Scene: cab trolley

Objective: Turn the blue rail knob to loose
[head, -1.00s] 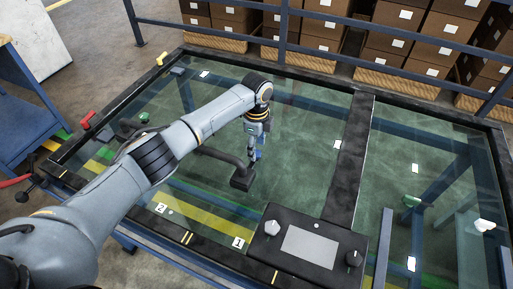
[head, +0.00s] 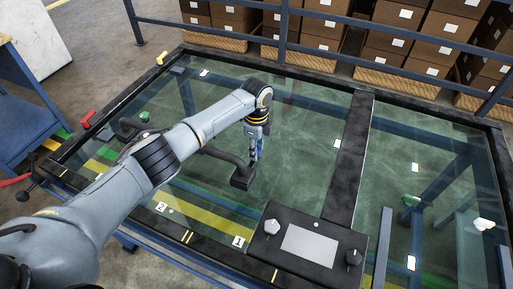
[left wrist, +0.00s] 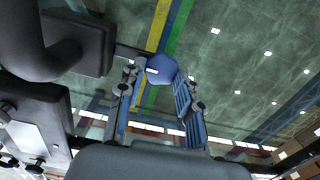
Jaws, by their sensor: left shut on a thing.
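The blue rail knob (left wrist: 162,68) shows in the left wrist view as a faceted blue head with a small white mark. It sits between the fingertips of my left gripper (left wrist: 155,77), which is shut on it. In the head view my left gripper (head: 255,158) points down over the glass, beside the foot of a black bent handle (head: 241,179). The knob is mostly hidden behind the fingers there, so I cannot read its setting. My right gripper is in neither current view.
A black panel (head: 268,248) with a pale knob (head: 271,227), a black knob (head: 353,258) and a grey plate lies at the front. A black bar (head: 349,160) crosses the glass to the right. A red lever (head: 88,119) stands at the left edge.

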